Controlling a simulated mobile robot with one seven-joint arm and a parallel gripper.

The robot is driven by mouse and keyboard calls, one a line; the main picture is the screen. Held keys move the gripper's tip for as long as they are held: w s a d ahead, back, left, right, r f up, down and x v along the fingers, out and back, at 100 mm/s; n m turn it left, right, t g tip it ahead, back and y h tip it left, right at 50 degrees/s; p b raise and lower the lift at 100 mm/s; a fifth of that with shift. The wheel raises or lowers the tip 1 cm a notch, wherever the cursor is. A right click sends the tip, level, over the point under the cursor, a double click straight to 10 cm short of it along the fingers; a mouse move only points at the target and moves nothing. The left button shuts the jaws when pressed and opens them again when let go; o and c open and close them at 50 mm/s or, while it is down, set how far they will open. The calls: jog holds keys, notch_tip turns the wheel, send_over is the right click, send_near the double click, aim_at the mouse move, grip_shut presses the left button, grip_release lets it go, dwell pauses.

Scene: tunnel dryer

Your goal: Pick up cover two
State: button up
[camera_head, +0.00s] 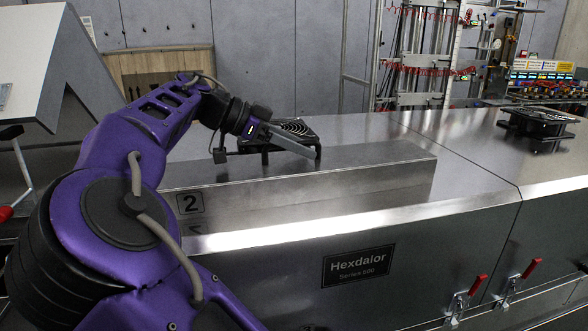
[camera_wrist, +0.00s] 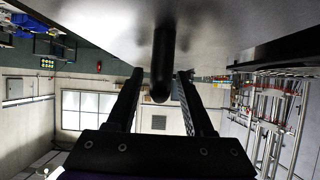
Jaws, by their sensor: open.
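Cover two (camera_head: 320,172) is a long brushed-metal box cover with a "2" label (camera_head: 190,203) on its left front. It lies on the metal dryer housing. My gripper (camera_head: 300,150) is at the cover's top, reaching rightward. In the wrist view my gripper (camera_wrist: 158,85) is open, with a finger on either side of a dark rounded bar (camera_wrist: 163,60). The bar looks like a handle of the cover, and a gap shows beside it. The cover's metal surface (camera_wrist: 95,25) fills the top of that view. My arm hides part of the cover's back left.
A black fan grille (camera_head: 296,129) sits just behind my gripper. Another black fan unit (camera_head: 540,122) stands on the housing (camera_head: 480,165) at the right. Red-handled latches (camera_head: 475,287) line the housing front. The housing top right of the cover is clear.

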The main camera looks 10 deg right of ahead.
jog(key=shift+x, duration=0.8)
jog(key=shift+a, duration=0.1)
grip_shut()
dwell(0.7)
